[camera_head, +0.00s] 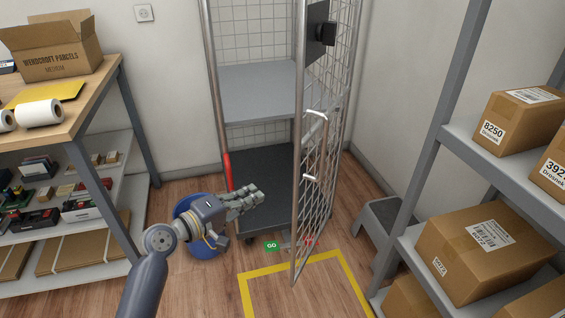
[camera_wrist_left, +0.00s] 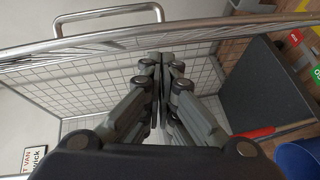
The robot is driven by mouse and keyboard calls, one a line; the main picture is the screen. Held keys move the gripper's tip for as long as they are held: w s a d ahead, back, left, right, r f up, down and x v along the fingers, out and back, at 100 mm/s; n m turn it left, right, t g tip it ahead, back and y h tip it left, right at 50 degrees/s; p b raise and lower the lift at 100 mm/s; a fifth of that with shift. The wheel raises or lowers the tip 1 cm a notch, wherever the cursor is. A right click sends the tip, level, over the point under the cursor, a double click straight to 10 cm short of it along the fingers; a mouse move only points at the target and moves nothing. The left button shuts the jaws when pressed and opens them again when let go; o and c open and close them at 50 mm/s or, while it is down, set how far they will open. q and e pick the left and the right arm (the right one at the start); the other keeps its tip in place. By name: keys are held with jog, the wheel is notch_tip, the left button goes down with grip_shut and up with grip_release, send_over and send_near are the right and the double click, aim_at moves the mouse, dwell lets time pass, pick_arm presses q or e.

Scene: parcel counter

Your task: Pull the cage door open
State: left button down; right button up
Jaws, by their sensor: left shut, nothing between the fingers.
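The cage (camera_head: 262,92) is a grey roll cage with a shelf and a dark base. Its mesh door (camera_head: 318,190) stands swung out toward me, seen nearly edge-on, and the cage front is open. In the left wrist view the shut fingertips (camera_wrist_left: 162,62) lie in front of mesh, with a bar handle (camera_wrist_left: 110,17) at the top.
A blue bin (camera_head: 205,246) stands behind my left gripper. A packing bench (camera_head: 98,82) is at left, a parcel rack (camera_head: 445,150) at right, and a grey step stool (camera_head: 385,222) beside it. Yellow floor tape (camera_head: 290,266) and a green GO mark (camera_head: 272,246) lie near the door's lower end.

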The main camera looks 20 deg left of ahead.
pick_arm(q)
jog(key=w+a+r+n+t, duration=0.2)
jog(key=a+r+n, duration=0.1)
jog(key=r, duration=0.1)
jog(key=w+d, duration=0.7)
jog(key=w, duration=0.1)
jog(key=shift+w+d, duration=0.35)
jog(key=shift+d, duration=0.05)
pick_arm(e)
jog(key=shift+s+d+f, duration=0.1)
jog(key=shift+s+f, duration=0.25)
jog(key=shift+f, duration=0.3)
jog(key=shift+s+a+f, duration=0.1)
jog(key=shift+s+f, duration=0.3)
jog(key=shift+f, duration=0.25)
jog(key=shift+s+d+f, duration=0.1)
jog(key=shift+s+f, duration=0.25)
jog(key=shift+f, duration=0.3)
pick_arm(q)
jog(key=shift+r, duration=0.15)
jog(key=shift+d, duration=0.1)
pick_arm(e)
jog(key=shift+s+d, duration=0.1)
